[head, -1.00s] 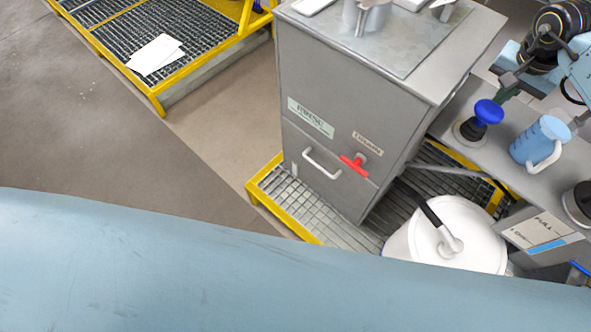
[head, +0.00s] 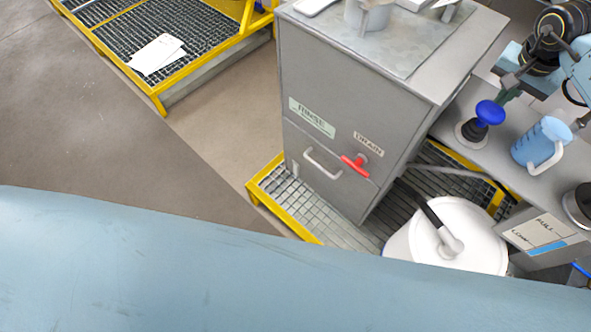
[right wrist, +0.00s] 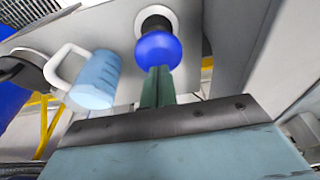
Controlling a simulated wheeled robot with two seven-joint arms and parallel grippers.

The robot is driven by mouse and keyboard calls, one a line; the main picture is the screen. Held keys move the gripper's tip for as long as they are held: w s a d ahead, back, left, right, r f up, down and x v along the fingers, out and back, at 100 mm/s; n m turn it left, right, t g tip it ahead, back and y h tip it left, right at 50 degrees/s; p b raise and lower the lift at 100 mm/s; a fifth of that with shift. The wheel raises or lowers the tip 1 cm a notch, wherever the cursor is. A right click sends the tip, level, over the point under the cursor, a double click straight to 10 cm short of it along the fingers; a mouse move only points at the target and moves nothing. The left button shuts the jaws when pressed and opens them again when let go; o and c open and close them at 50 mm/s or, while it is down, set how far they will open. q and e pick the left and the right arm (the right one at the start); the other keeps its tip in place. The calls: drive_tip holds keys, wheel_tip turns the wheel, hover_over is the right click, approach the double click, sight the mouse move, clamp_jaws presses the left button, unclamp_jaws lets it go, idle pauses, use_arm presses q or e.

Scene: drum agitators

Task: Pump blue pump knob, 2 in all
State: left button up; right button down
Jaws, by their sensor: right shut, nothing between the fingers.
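The blue pump knob (head: 489,112) tops a dark stem on a grey bench at the right of the head view. It stands upright and raised, with its black collar showing below. In the right wrist view the knob (right wrist: 158,52) is just past my fingertips. My right gripper (head: 507,84) is beside the knob, on its upper right in the head view. Its green fingers (right wrist: 157,80) are shut with nothing between them. I cannot tell whether the fingertips touch the knob. My left gripper is not in view.
A blue jug with a white handle (head: 540,142) stands close to the pump. A grey rinse cabinet (head: 335,130) with a red drain handle (head: 355,164) stands left of it. A white-lidded bucket (head: 470,240) is below the bench. Open floor (head: 80,140) lies left.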

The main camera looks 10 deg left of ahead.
sight(493, 110)
drive_tip(key=shift+f, duration=0.1)
idle(0.3)
drive_tip(key=shift+s+f+b, duration=0.1)
drive_tip(key=shift+f+b, duration=1.65)
drive_tip(key=shift+f, duration=0.55)
drive_tip(key=shift+r, duration=0.1)
drive_tip(key=shift+r+p, duration=1.6)
drive_tip(key=shift+r, duration=0.65)
drive_tip(key=shift+f, duration=0.1)
